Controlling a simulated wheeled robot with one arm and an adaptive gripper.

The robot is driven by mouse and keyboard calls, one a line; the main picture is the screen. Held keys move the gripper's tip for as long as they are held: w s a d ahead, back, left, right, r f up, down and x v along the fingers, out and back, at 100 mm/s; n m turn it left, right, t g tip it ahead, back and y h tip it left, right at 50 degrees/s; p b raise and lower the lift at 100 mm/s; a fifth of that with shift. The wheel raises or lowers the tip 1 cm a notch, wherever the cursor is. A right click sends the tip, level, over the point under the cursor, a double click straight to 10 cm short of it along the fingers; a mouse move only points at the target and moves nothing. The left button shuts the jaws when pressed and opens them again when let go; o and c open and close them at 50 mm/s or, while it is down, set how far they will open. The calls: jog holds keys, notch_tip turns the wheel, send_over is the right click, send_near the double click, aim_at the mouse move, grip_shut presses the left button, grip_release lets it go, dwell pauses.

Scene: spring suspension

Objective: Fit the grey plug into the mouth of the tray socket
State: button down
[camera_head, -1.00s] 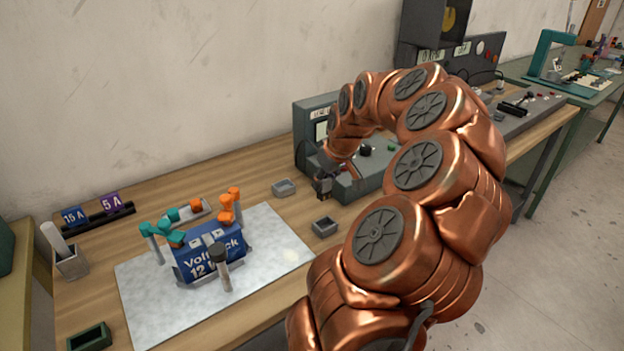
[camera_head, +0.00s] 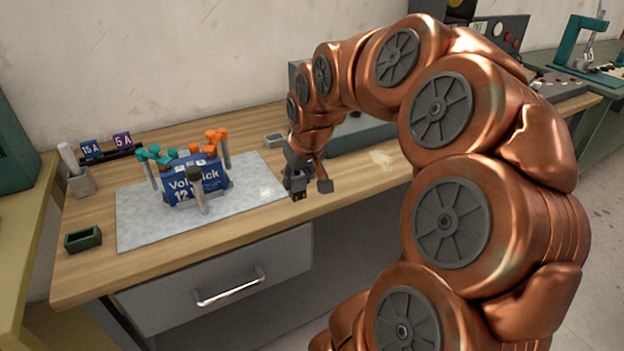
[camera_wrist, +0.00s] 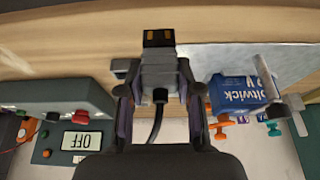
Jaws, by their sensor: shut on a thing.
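The grey plug (camera_wrist: 158,68) is between the fingers of my gripper (camera_wrist: 158,90) in the wrist view. Its dark end with two gold contacts points to the top of that picture, and a black cord trails from its back. In the head view my gripper (camera_head: 297,182) hangs at the right end of the pale mat, near the bench's front edge, with the plug end low. No socket mouth shows clearly in either view, so I cannot tell where the tray socket is. A small grey block-like thing (camera_wrist: 122,67) shows beside the plug in the wrist view.
The blue battery pack (camera_head: 192,183) with orange and teal clamps stands on the pale mat (camera_head: 140,225). A small grey tray (camera_head: 274,140) lies behind, a dark green tray (camera_head: 83,239) at left. A grey tester reading OFF (camera_wrist: 82,141) shows in the wrist view.

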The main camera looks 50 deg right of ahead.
jog(key=w+d+p, duration=0.1)
jog(key=w+d, duration=0.2)
jog(key=d, duration=0.1)
jog(key=w+d+f+p, duration=0.1)
jog(key=w+d, duration=0.2)
jog(key=d, duration=0.1)
jog(key=w+d+p, duration=0.1)
jog(key=w+d, duration=0.3)
jog(key=shift+f, duration=0.3)
jog(key=shift+f+p, duration=0.7)
jog(key=shift+f, duration=1.05)
jog(key=shift+f, duration=0.2)
jog(key=c, duration=0.8)
grip_release()
jog(key=shift+r, duration=0.1)
